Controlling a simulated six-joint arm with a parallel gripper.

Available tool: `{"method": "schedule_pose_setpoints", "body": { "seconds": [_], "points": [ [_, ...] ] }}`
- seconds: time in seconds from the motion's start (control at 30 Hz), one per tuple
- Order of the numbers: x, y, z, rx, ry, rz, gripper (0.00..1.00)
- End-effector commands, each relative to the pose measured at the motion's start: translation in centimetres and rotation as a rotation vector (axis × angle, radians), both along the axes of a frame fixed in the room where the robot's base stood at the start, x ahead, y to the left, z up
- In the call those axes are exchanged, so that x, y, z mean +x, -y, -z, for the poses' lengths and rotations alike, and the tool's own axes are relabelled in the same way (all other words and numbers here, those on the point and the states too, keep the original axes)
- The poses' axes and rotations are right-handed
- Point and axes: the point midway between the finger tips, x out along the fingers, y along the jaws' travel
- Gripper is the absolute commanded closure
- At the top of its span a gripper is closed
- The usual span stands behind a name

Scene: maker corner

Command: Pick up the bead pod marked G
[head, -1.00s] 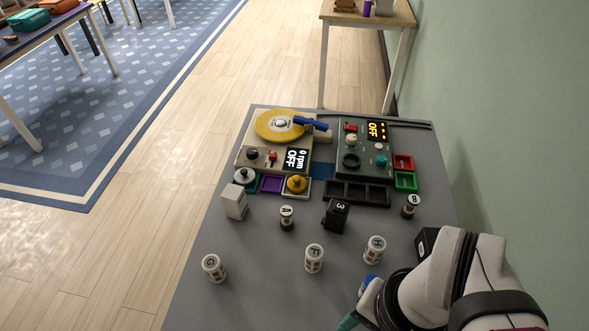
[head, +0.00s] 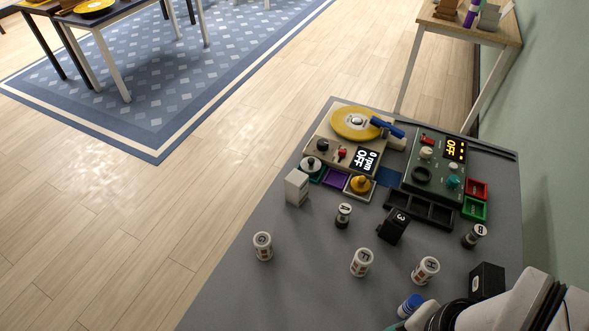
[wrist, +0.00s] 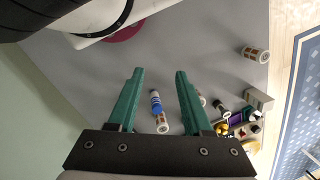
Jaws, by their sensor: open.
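The bead pod marked G (head: 263,246) is a white cylinder with a dark letter on top. It stands upright near the table's left edge in the head view. A similar pod by the edge in the wrist view (wrist: 256,54) appears to be it, though its letter is unreadable there. My gripper (wrist: 160,72) has two teal fingers spread apart with nothing held between them. It is over the grey table, well away from pod G. In the head view my arm comes in at the bottom right, and the fingers are almost wholly out of frame.
Similar white pods (head: 361,262) and (head: 426,270) stand to G's right. Dark-banded pods A (head: 344,215) and B (head: 474,236), a black block (head: 393,226) and a white block (head: 297,187) stand behind. A blue-capped cylinder (head: 410,305) is near my arm. The table around G is clear.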

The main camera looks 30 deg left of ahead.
Motion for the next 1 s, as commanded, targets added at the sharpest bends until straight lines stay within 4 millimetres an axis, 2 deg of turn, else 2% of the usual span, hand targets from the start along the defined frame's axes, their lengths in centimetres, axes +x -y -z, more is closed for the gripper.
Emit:
{"method": "schedule_pose_setpoints", "body": {
  "seconds": [0.17,0.33,0.6,0.67,0.7,0.77,0.83,0.87,0.9,1.0],
  "points": [
    [0.0,0.0,0.0,0.0,0.0,0.0,0.48],
    [0.0,0.0,0.0,0.0,0.0,0.0,0.18],
    [0.0,0.0,0.0,0.0,0.0,-0.003,0.16],
    [1.0,-0.4,-0.5,-0.005,0.002,-0.05,0.16],
    [2.4,-1.0,-1.1,-0.012,0.006,-0.127,0.16],
    [5.7,-3.0,-2.1,-0.03,0.014,-0.303,0.16],
    [10.2,-7.5,-2.7,-0.054,0.034,-0.563,0.16],
    [11.8,-9.9,-2.7,-0.063,0.044,-0.673,0.16],
    [13.5,-13.3,-2.3,-0.076,0.058,-0.813,0.16],
    [15.4,-21.7,-0.5,-0.1,0.09,-1.111,0.16]
  ]
}}
